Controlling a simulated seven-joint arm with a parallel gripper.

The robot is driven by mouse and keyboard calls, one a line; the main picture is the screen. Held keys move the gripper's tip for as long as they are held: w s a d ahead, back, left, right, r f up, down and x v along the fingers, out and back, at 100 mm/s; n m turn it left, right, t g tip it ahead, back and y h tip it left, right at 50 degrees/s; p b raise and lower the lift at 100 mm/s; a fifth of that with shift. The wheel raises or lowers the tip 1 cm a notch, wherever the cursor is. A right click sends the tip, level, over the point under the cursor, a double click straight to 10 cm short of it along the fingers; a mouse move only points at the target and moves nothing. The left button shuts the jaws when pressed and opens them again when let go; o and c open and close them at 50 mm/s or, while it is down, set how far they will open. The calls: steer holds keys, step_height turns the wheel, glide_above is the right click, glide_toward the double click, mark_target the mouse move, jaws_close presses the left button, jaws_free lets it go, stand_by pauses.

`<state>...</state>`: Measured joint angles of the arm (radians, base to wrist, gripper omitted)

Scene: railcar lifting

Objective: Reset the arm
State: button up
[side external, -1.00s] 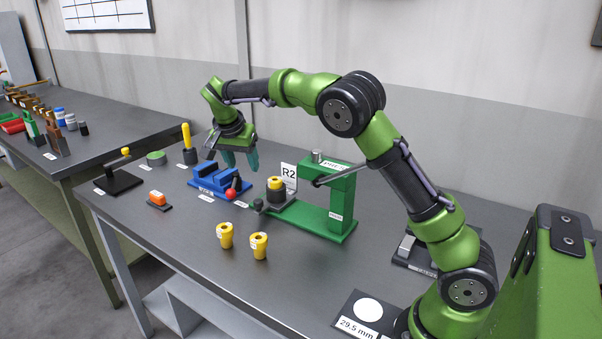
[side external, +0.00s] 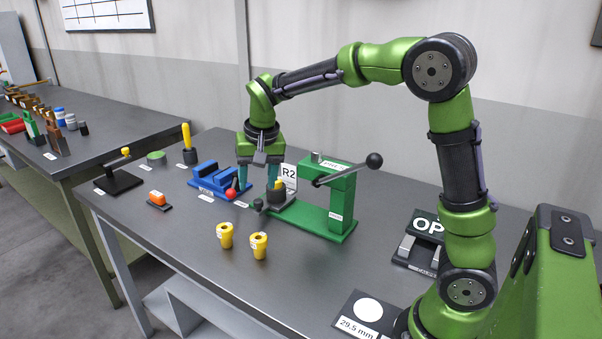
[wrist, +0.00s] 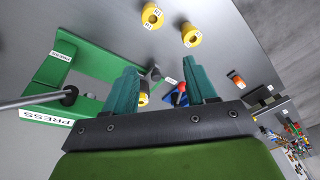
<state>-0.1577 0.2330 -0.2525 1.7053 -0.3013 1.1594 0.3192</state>
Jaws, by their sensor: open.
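My gripper (side external: 258,176) is open, pointing down above the table between the blue vise and the green press. Its teal fingers also show spread apart in the wrist view (wrist: 170,85). From the side, the right finger overlaps the yellow-topped part (side external: 276,195) on the press base; I cannot tell if they touch. Nothing shows held between the fingers. My arm is bent, with its elbow high over the right side of the table.
The green press (side external: 341,205) has a lever with a black ball (side external: 374,160). The blue vise (side external: 211,179) has a red ball (side external: 230,194). Two yellow bushings (side external: 225,235) stand in front.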

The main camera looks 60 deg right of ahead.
steer(key=s+a+r+n+t+y, duration=0.1)
steer(key=s+a+r+n+t, duration=0.1)
steer(key=s, duration=0.8)
steer(key=s+a+r+n+t+y, duration=0.1)
steer(key=s+a, duration=0.3)
steer(key=s, duration=0.6)
steer(key=shift+s+a+r+n+t+y, duration=0.15)
steer(key=shift+a+r+n+t+y, duration=0.25)
steer(key=shift+r+n+t, duration=0.4)
steer(key=shift+f, duration=0.2)
